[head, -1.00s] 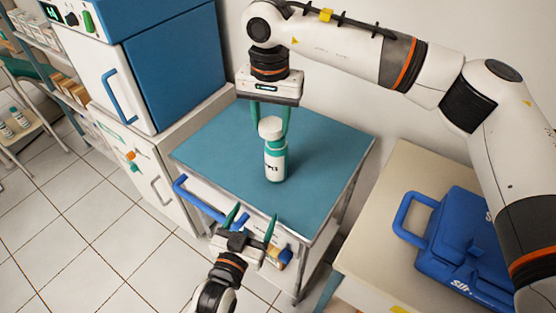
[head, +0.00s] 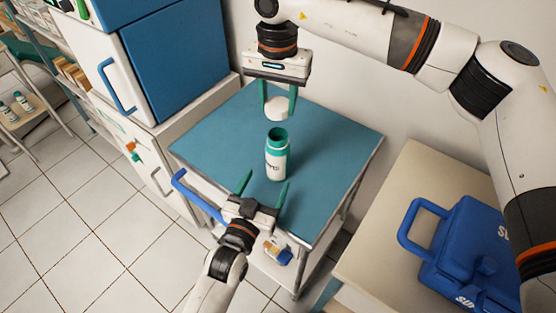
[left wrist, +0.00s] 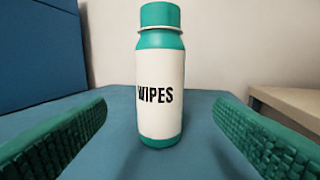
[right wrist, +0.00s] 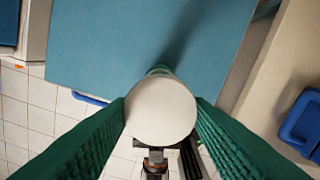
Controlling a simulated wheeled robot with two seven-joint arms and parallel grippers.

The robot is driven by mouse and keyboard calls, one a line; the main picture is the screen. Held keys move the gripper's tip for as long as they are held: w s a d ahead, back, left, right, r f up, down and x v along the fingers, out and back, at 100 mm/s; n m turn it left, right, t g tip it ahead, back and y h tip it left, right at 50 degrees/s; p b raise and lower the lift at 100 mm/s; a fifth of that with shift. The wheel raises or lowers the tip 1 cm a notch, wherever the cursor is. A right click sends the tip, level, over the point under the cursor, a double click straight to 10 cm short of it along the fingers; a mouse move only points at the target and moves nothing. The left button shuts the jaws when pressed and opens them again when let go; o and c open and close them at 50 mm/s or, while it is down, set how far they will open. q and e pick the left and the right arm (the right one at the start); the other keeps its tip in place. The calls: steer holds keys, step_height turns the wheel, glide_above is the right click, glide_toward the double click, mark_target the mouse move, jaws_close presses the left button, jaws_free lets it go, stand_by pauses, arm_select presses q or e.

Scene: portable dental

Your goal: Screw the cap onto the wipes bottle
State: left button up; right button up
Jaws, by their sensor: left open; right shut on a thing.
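The wipes bottle (head: 276,160), white with a green neck, stands upright and uncapped on the blue tabletop (head: 220,145). The left wrist view shows its WIPES label (left wrist: 157,95) facing my left gripper. My right gripper (head: 277,104) points down and is shut on the white cap (head: 276,110), held above and apart from the bottle's open mouth. In the right wrist view the cap (right wrist: 161,111) hides most of the bottle. My left gripper (head: 263,188) is open, its fingers pointing at the bottle from the front, one on each side and short of it.
A blue case (head: 465,250) lies on a beige table (head: 385,215) at the right. A white and blue cabinet (head: 165,70) stands at the left. The blue tabletop around the bottle is clear. A blue handle (head: 195,195) juts from the cart's front.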

mark_target(279, 158)
arm_select(q)
steer(key=x, duration=0.9)
steer(key=c, duration=1.5)
arm_select(e)
steer(key=shift+f, duration=2.45)
